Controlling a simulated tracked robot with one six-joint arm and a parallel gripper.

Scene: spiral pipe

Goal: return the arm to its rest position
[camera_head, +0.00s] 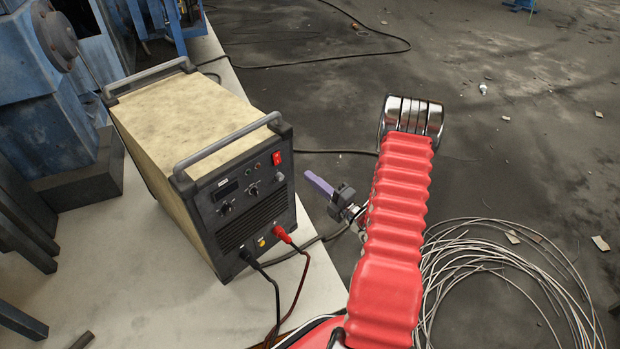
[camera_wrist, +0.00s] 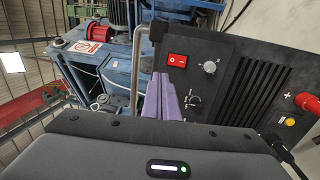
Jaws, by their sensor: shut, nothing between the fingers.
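My gripper (camera_head: 310,176) has purple fingers and sits just right of the front of the welding power unit, at the end of my red arm. Its fingers point up and left, toward the unit. They also show in the wrist view (camera_wrist: 161,80), pressed together and empty, in front of the unit's black panel. My red arm hides part of the wrist in the head view.
The power unit (camera_head: 190,120) stands on a pale slab (camera_head: 100,270), with a red switch (camera_head: 277,158) and plugged cables on its front. Blue machinery (camera_head: 45,110) is at left. Coiled wire (camera_head: 500,265) lies at right. Dark floor behind is mostly clear.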

